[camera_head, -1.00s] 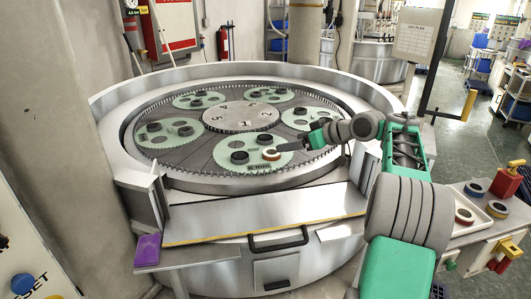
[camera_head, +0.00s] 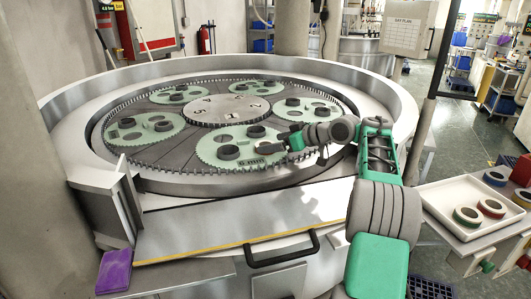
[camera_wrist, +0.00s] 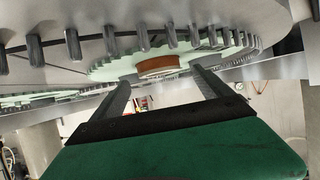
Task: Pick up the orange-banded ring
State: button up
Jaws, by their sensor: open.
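The orange-banded ring (camera_wrist: 158,66) shows in the wrist view on a green toothed carrier (camera_wrist: 215,57), between and just beyond my fingertips. My gripper (camera_wrist: 161,77) is open, with one finger on either side of the ring's line. I cannot tell whether a finger touches it. In the head view, my gripper (camera_head: 268,148) is low over the front green carrier (camera_head: 208,155) of the lapping machine. The orange band cannot be made out there; the gripper covers that spot. Two dark rings, one nearer (camera_head: 228,152) and one farther (camera_head: 256,131), sit on the same carrier.
Other green carriers with dark rings surround the numbered centre plate (camera_head: 226,111). A raised metal rim (camera_head: 70,130) encloses the table. A white tray (camera_head: 447,199) with several colour-banded rings is at the right. A purple block (camera_head: 114,271) lies at front left.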

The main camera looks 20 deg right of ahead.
jog(key=x, duration=0.3)
jog(key=shift+f, duration=0.15)
jog(key=shift+s, duration=0.1)
jog(key=shift+c, duration=0.6)
jog(key=shift+d, duration=0.1)
jog(key=c, duration=1.5)
jog(key=shift+r, duration=0.25)
jog(key=shift+c, duration=1.4)
